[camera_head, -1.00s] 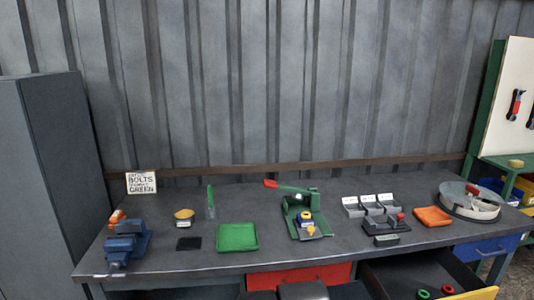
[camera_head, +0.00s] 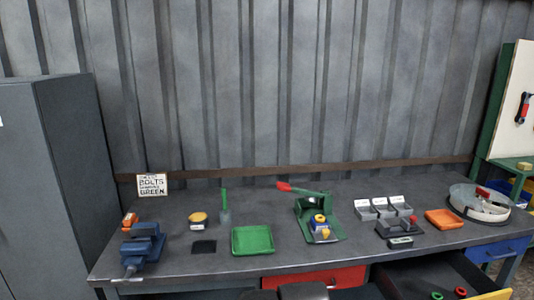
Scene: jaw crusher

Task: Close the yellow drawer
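The yellow drawer is pulled open under the right part of the bench. Only a strip of its yellow front (camera_head: 492,295) shows at the bottom edge of the head view, and its dark inside (camera_head: 415,275) is visible behind it. A green ring (camera_head: 437,296) and a red ring (camera_head: 461,292) lie in it. Dark grey blocky parts at the bottom middle look like my own arm. My gripper's fingers are not visible, so its place relative to the drawer cannot be told.
The dark workbench (camera_head: 205,266) carries a blue vise (camera_head: 143,246), a green tray (camera_head: 252,240), a green press (camera_head: 304,205), grey bins (camera_head: 383,209) and a round tray (camera_head: 479,204). A red drawer front (camera_head: 314,279) and a blue one (camera_head: 492,249) look shut. A grey cabinet (camera_head: 70,190) stands left.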

